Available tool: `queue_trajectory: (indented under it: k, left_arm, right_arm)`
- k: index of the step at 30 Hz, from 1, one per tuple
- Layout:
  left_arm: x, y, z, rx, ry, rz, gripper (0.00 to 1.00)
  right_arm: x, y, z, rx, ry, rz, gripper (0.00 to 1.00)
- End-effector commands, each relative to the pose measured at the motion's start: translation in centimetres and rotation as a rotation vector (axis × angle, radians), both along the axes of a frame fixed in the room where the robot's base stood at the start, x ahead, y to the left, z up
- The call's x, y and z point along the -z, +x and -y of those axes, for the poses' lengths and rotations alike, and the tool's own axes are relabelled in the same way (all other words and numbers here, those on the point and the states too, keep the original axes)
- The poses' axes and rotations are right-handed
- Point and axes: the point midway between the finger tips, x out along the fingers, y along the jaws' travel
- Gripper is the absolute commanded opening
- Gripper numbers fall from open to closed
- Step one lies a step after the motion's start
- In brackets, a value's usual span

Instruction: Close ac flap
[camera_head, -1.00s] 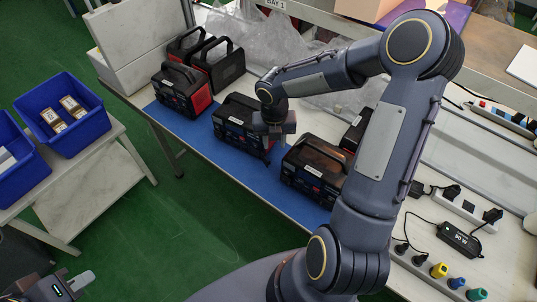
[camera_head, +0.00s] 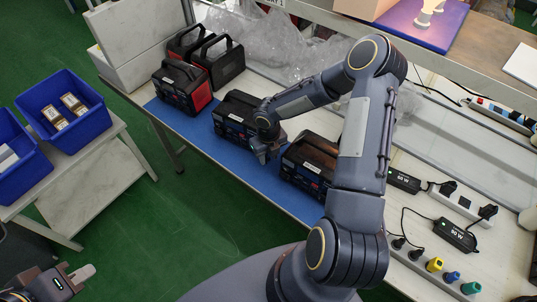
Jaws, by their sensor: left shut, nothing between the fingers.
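Several black power stations stand on the blue mat (camera_head: 155,108) along the bench. The middle power station (camera_head: 232,112) is partly hidden by my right gripper. My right gripper (camera_head: 264,157) points down at its front right corner, beside the gap before the nearer power station (camera_head: 303,172). I cannot tell whether it touches either station or whether its fingers are apart. An AC flap is too small or hidden to make out. My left gripper (camera_head: 84,274) is at the lower left, shut and empty, over the green floor, far from the stations.
More power stations, including one with red sides (camera_head: 182,88), stand at the back left beside white boxes (camera_head: 132,38). Blue bins (camera_head: 93,122) sit on a side table at left. Chargers (camera_head: 455,236) and a power strip (camera_head: 415,262) lie at right.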

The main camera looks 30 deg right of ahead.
Motion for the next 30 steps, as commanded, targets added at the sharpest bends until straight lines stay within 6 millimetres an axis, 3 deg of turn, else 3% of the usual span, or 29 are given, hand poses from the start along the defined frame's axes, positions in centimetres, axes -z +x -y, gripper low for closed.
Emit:
queue_trajectory:
  k: [5,13,30]
  left_arm:
    - [0.01,0.00,0.00,0.000,0.000,0.000,0.00]
    - [0.01,0.00,0.00,0.000,0.000,0.000,0.00]
    - [0.11,0.00,0.00,0.000,0.000,0.000,0.00]
  right_arm:
    - [0.02,0.01,0.01,0.001,0.000,0.000,0.33]
    - [0.00,0.01,0.02,0.001,0.000,0.000,0.00]
    - [-0.02,0.03,0.04,0.014,-0.002,0.001,0.00]
